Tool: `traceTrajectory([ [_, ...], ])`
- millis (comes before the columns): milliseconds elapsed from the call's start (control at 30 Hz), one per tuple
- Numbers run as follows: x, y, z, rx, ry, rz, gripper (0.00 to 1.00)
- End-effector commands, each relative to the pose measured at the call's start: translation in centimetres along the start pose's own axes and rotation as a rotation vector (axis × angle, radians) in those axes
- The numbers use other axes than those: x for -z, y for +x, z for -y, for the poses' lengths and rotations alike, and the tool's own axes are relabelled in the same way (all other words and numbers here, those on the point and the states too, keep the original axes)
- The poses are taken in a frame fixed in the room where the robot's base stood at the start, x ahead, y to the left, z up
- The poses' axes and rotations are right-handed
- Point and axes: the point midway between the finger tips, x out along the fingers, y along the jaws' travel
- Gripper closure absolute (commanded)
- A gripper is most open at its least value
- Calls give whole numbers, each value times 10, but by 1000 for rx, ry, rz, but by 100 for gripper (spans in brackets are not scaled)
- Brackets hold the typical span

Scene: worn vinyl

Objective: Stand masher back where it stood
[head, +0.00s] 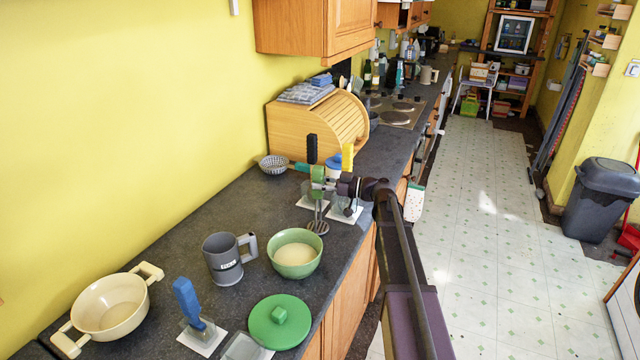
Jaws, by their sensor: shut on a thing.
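My gripper (322,186) is shut on the masher, around its green handle. The masher's dark slotted head (318,227) hangs below, in front of the upright holders and just behind the green bowl's rim. A black-handled utensil (312,148) and a yellow-handled utensil (347,157) stand upright behind the gripper, by holders with white bases (345,214). Their lower parts are partly hidden. A blue-handled utensil (187,300) stands in another white-based holder (202,342) at the front. Beside it a similar clear holder (245,348) looks empty, cut by the frame edge.
On the dark counter (205,217) are a cream pot (85,324), a grey mug (224,265), a green bowl (292,266) and a green lid (268,330). A basket strainer (272,164) and wooden bread bin (292,130) stand farther back. The floor at right is mostly clear.

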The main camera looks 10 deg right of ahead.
Motion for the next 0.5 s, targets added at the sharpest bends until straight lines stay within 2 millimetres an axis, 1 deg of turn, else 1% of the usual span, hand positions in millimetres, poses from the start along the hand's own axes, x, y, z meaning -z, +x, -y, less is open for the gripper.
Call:
traceTrajectory([
  [500,-5,0,0,0,0,-1,100],
])
